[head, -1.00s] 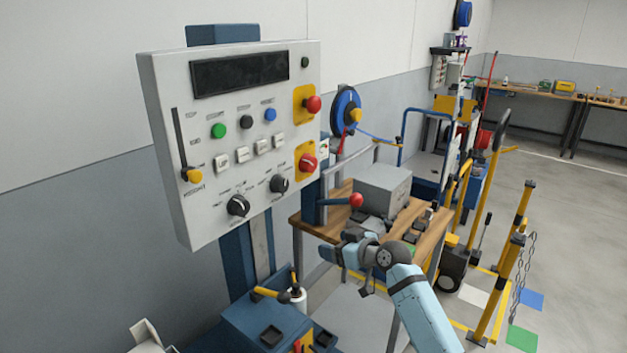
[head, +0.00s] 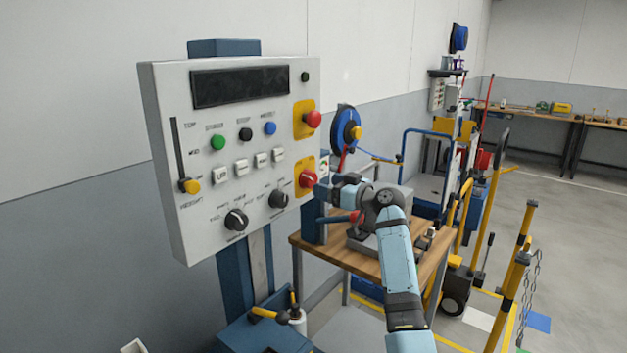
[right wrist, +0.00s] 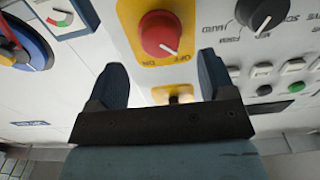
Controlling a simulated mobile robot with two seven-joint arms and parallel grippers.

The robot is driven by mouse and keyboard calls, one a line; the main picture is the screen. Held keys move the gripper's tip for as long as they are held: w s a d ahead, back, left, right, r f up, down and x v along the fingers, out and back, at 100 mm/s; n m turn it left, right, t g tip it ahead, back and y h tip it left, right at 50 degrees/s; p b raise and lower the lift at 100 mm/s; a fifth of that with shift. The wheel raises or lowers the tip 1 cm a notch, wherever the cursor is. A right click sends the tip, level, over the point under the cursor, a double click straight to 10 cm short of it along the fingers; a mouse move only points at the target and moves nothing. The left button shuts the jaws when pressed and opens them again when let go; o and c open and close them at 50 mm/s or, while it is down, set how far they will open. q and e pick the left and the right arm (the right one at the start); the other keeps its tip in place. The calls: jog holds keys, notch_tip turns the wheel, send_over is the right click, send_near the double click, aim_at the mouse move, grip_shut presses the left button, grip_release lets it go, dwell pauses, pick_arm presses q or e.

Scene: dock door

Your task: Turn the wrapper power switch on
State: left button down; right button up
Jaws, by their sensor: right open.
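The wrapper power switch is a red rotary knob (head: 308,179) on a yellow plate at the lower right of the grey control panel (head: 205,200). In the right wrist view the red knob (right wrist: 158,33) has a white pointer line slanting toward the OFF lettering. My right gripper (head: 323,190) is just right of the knob, facing the panel. In the right wrist view its fingers (right wrist: 160,82) are spread and empty, with the knob ahead of them and a gap between. I cannot tell the exact distance. My left gripper is not in view.
A red mushroom button (head: 313,119) sits on another yellow plate above the switch. Black dials (head: 236,219) and several white buttons are to its left. A wooden bench (head: 345,257) with a grey box stands behind my right arm. A blue hose reel (head: 346,130) hangs on the wall.

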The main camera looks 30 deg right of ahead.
aim_at(313, 181)
jog(key=x, duration=0.5)
jog(key=shift+w+a, duration=0.1)
jog(key=shift+w, duration=0.1)
jog(key=c, duration=0.9)
